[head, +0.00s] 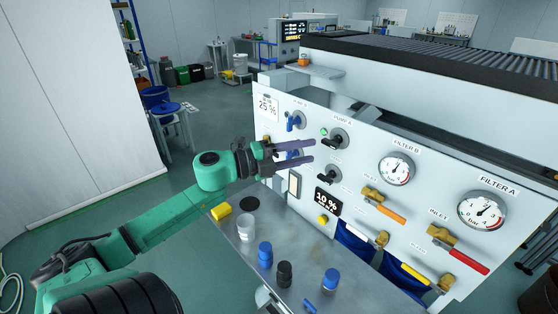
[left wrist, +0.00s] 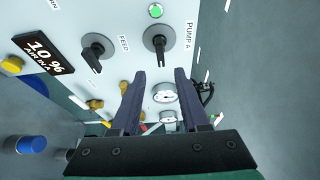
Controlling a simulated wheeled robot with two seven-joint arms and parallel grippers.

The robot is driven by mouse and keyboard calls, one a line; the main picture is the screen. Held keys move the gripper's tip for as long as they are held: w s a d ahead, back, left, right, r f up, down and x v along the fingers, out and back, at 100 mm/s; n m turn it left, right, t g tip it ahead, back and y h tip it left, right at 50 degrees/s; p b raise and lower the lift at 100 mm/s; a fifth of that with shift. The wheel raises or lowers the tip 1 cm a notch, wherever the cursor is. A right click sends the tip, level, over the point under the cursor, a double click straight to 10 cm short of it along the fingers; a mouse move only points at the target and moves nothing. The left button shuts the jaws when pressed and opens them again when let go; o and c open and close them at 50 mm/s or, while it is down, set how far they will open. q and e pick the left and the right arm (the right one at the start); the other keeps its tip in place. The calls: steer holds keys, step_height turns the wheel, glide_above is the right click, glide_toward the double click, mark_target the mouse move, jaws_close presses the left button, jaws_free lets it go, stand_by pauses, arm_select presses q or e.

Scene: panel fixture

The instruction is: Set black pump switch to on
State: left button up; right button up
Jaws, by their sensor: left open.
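The black pump switch (head: 336,138), a rotary knob with a handle labelled PUMP A, is on the white panel beside a green lamp (head: 324,132). In the head view its handle points toward the lower left. It also shows in the left wrist view (left wrist: 159,40), beyond the fingertips. My left gripper (head: 312,152) is open and empty, its two dark fingers pointing at the panel, just left of and slightly below the switch. In the left wrist view the gripper (left wrist: 160,74) has a clear gap between its fingers and no visible contact with the switch. My right gripper is not in view.
A second black switch (head: 328,175), labelled FEED in the wrist view, sits just below. A blue valve handle (head: 294,122), gauges (head: 395,169), orange-handled valve (head: 384,205) and a 10 % display (head: 327,202) share the panel. Bottles and caps stand on the metal shelf (head: 225,222).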

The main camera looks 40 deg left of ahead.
arm_select(q)
steer(key=v, duration=0.6)
steer(key=shift+s+b, duration=0.15)
steer(key=shift+b, duration=0.2)
